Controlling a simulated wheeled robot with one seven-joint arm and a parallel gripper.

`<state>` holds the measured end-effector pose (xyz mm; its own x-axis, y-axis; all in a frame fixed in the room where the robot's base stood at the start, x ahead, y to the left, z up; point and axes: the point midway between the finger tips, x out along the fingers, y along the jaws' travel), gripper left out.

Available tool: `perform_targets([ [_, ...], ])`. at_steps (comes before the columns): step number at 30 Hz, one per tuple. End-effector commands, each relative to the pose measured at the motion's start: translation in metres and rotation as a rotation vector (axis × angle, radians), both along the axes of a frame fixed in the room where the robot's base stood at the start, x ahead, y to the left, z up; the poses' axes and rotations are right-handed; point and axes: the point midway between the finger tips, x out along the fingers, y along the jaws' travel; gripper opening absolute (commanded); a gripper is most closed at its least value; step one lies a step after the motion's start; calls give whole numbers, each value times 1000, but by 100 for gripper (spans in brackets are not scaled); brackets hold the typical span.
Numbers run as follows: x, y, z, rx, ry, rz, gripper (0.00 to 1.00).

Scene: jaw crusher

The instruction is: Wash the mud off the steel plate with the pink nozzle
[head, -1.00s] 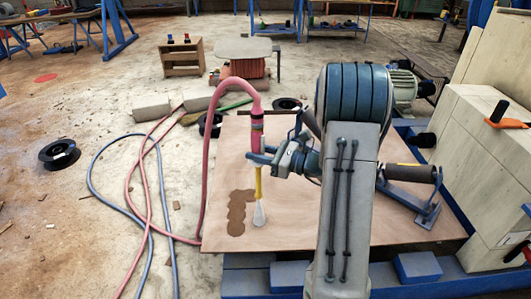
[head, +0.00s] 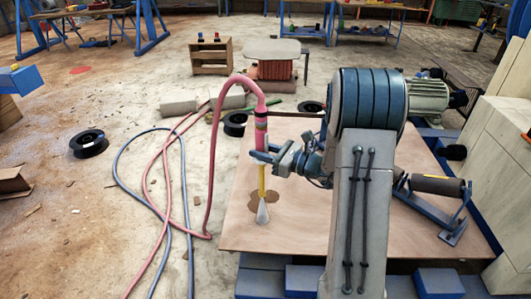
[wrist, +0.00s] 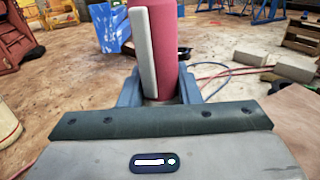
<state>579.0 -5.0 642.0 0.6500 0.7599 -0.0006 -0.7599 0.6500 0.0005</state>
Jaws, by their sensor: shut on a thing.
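The steel plate (head: 330,228) is a flat brownish sheet lying low in front of me. A small dark brown mud patch (head: 255,210) is on its left part. My gripper (head: 262,157) is shut on the pink nozzle (head: 261,135), which hangs upright above the plate's left part. Its thin yellow lance (head: 262,178) points down, and a pale spray cone (head: 263,212) reaches the plate at the mud, hiding part of it. In the wrist view the pink nozzle (wrist: 168,35) stands between my gripper's fingers (wrist: 160,90).
A pink hose (head: 210,180) arches from the nozzle's top to the floor at left, beside a blue hose (head: 118,165). A black roller (head: 437,185) on a blue bracket is at the plate's right. Black spools (head: 88,143) and blocks (head: 180,102) lie beyond the plate's left side.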

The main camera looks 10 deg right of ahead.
Motion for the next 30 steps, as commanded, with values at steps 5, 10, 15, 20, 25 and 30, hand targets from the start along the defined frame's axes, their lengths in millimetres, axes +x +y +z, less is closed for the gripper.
perform_targets([
  [5, 12, -4, 1, 1, -2, 1, 1],
  [10, 24, -8, 1, 1, -2, 1, 1],
  [15, 35, -12, 1, 0, -3, 0, 1],
  [20, 46, -15, 1, 1, -2, 1, 1],
  [25, 57, -18, 1, 1, -2, 2, 1],
  [30, 68, -22, 1, 0, -3, 1, 1],
])
